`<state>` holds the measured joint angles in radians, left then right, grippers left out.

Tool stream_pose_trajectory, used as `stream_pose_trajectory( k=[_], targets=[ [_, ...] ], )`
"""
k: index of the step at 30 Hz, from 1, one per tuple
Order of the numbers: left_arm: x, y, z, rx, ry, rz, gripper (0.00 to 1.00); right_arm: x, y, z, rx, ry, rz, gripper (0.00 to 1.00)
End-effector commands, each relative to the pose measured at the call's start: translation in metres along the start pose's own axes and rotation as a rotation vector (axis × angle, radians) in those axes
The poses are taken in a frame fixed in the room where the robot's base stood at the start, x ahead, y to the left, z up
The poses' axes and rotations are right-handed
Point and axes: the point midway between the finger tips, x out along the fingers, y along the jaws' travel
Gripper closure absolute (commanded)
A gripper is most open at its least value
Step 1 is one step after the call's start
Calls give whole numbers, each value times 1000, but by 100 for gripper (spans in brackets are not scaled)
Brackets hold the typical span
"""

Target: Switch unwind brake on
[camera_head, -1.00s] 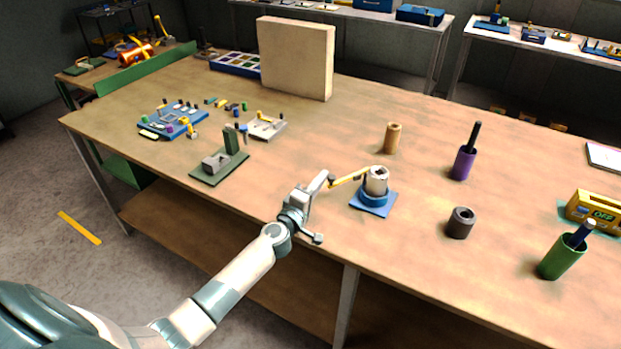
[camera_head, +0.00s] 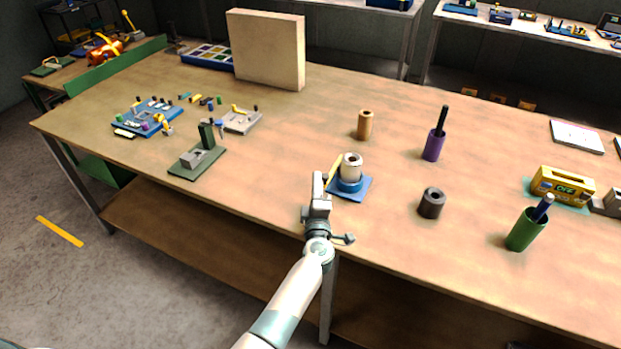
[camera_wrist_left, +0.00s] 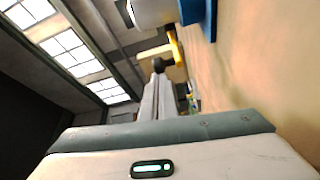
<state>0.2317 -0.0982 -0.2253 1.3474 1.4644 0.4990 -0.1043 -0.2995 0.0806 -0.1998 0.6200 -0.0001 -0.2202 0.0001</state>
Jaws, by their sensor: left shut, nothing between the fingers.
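A device with a grey-white cylinder (camera_head: 351,168) on a blue base (camera_head: 356,191) stands near the table's front edge. Its yellow lever (camera_head: 333,170) sticks out to the left and toward the front. My left gripper (camera_head: 318,177) is shut and empty, at the lever's outer end; whether it touches is hard to tell. In the left wrist view the shut fingers (camera_wrist_left: 160,92) point at a dark knob beside the yellow lever (camera_wrist_left: 176,50), with the cylinder (camera_wrist_left: 152,12) above. No brake label is readable. My right gripper is out of view.
A dark ring (camera_head: 431,203), a tan cylinder (camera_head: 365,125), a purple holder (camera_head: 433,146) and a green holder (camera_head: 523,231) stand to the right. A yellow box with a display (camera_head: 562,186) is farther right. A green fixture (camera_head: 197,162) stands left. Table between is clear.

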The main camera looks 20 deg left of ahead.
Motion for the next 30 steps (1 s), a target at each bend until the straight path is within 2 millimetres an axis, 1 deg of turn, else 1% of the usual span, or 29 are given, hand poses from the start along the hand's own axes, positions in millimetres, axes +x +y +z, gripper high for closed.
stream_pose_trajectory(
  k=[1, 6, 20, 26, 30],
  targets=[
    [-2, 1, 3, -1, -3, -1, 100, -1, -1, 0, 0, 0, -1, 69],
    [-4, 1, 8, -1, -6, 0, 100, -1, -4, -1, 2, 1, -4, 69],
    [-5, 0, 11, -2, -13, -1, 100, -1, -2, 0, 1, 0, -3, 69],
    [-3, 1, 8, -2, -13, -2, 100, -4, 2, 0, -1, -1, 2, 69],
    [1, 3, 2, -1, -10, -2, 100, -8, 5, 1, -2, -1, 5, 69]
  ],
)
